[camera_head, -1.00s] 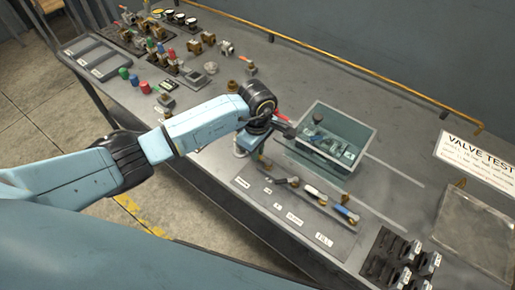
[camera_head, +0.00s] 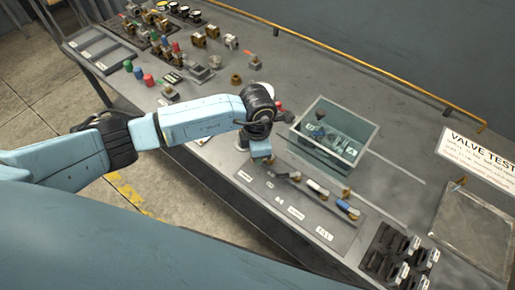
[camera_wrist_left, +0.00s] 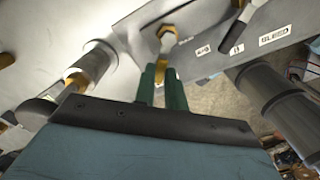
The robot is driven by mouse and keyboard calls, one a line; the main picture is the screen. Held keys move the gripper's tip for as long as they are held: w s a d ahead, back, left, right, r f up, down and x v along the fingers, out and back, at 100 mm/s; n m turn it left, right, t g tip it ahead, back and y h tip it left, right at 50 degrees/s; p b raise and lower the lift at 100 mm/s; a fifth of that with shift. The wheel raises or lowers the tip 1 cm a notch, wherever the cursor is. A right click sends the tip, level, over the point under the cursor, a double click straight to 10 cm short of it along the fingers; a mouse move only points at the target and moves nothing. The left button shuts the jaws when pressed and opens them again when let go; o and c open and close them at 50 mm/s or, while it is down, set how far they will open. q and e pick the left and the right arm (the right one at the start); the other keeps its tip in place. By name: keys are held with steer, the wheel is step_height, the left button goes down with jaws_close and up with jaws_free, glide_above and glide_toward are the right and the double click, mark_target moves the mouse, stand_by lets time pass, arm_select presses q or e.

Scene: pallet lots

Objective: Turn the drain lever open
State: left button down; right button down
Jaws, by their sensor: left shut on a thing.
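The drain lever (camera_wrist_left: 161,72) is yellow and sits below a brass nut in the left wrist view. Its label beside the nut is too small to read there. My left gripper (camera_wrist_left: 161,88) has two green fingers, shut on this lever from both sides. In the head view my left gripper (camera_head: 262,160) is at the left end of the lever panel (camera_head: 308,228). My wrist and fingers hide the drain lever there. My right gripper is not in view.
Beside it on the panel are a dark lever (camera_head: 287,175), a white lever (camera_head: 318,188) and a blue lever (camera_head: 347,207). A glass tank (camera_head: 345,155) stands just behind. Several valves and fittings fill the far left of the bench. Black clamps (camera_head: 400,250) stand front right.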

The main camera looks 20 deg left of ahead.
arm_select(q)
steer(key=n, duration=0.2)
steer(key=s+d+n, duration=0.1)
steer(key=n, duration=0.1)
steer(key=shift+s+n+p, duration=0.1)
steer(key=shift+n+p, duration=0.2)
steer(key=shift+s+d+n, duration=0.15)
steer(key=shift+d+n, duration=0.15)
steer(key=shift+n, duration=0.55)
steer(key=shift+s+d+n, duration=0.1)
steer(key=shift+d+n, duration=0.15)
steer(key=shift+n, duration=0.6)
steer(key=c, duration=1.5)
jaws_free()
steer(key=shift+o, duration=0.2)
steer(key=shift+r, duration=0.1)
step_height(320, 180, up, 13)
steer(key=shift+r, duration=0.15)
